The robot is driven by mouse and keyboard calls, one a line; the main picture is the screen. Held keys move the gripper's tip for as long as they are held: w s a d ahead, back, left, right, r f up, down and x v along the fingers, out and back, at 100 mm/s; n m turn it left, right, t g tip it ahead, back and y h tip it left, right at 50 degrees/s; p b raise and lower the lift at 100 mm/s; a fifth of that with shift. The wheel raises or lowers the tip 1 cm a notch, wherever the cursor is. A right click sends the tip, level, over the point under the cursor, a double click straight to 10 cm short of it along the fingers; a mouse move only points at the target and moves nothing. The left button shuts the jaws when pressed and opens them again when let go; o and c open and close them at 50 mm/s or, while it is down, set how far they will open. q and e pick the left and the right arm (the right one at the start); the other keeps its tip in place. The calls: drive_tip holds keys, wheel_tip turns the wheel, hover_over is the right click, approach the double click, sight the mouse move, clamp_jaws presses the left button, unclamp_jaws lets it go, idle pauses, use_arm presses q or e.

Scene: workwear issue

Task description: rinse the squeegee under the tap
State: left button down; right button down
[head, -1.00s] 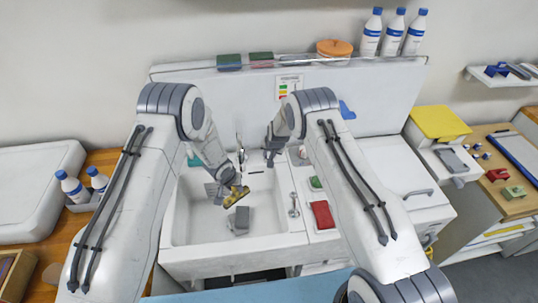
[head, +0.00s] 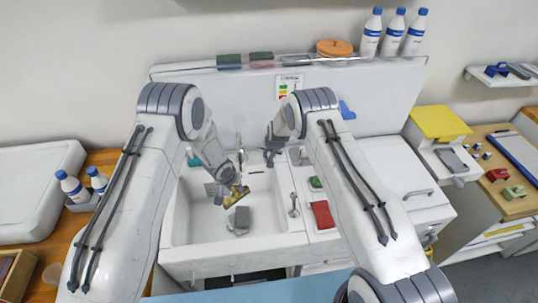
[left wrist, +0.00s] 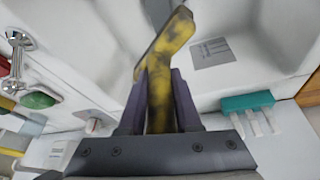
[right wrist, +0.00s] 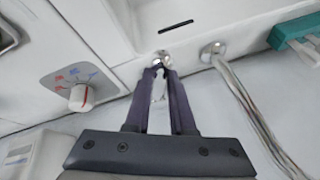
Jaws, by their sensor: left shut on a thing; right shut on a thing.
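The tap (head: 240,150) rises at the sink's back edge, close behind the squeegee. In the right wrist view its metal spout (right wrist: 235,85) curves to the right. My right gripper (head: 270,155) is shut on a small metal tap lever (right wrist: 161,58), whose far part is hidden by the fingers. I cannot tell if water runs.
Bottles (head: 393,35) stand on the shelf above.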

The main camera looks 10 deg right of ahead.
idle(0.5)
drive_tip(key=shift+s+d+n+y, duration=0.1)
drive_tip(key=shift+d+n+y, duration=0.4)
drive_tip(key=shift+d+n, duration=0.65)
drive_tip(key=shift+a+n, duration=0.2)
drive_tip(key=shift+n, duration=0.05)
drive_tip(key=c, duration=0.8)
unclamp_jaws()
drive_tip(key=shift+o, duration=0.2)
drive_tip(key=v, duration=1.2)
drive_tip(key=shift+r, duration=0.15)
